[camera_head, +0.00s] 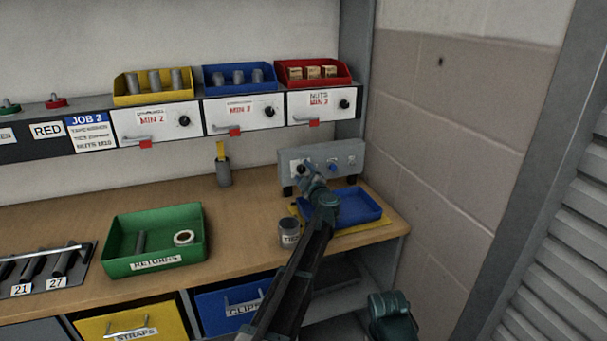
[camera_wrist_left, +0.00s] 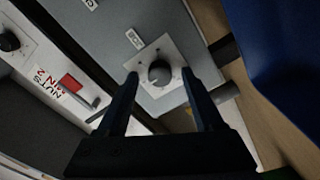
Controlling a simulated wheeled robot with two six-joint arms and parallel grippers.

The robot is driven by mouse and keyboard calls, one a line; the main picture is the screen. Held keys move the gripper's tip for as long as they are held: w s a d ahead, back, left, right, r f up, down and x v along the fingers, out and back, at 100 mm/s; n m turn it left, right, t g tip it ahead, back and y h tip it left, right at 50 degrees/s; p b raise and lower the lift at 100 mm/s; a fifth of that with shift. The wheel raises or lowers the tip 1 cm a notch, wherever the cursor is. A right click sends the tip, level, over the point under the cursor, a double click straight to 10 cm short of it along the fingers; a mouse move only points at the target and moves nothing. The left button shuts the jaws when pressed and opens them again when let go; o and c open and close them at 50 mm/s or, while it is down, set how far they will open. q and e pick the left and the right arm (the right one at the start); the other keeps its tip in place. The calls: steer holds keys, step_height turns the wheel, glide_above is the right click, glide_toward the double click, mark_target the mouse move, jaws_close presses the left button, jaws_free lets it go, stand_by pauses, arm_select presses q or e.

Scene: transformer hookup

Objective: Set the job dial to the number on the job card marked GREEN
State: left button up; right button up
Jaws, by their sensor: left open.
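A grey control box (camera_head: 345,153) with knobs stands at the back right of the bench. My left gripper (camera_head: 309,173) is open in front of its left part. In the left wrist view a round dark knob (camera_wrist_left: 159,74) on a pale square plate shows between the two open fingertips. The fingers look apart from the knob; how near they are I cannot tell. A card headed JOB 2 (camera_head: 91,133) hangs beside a RED tag (camera_head: 47,130) on the shelf edge. No card marked GREEN is readable. My right gripper does not show.
A blue tray (camera_head: 360,208) lies in front of the box, with a grey labelled can (camera_head: 289,233) to its left. A grey cup (camera_head: 223,174) and a green RETURNS bin (camera_head: 118,262) stand farther left. Drawers with red-marked fronts line the shelf above.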

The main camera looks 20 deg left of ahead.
arm_select(q)
steer(key=v, duration=1.3)
steer(key=shift+s+d, duration=0.3)
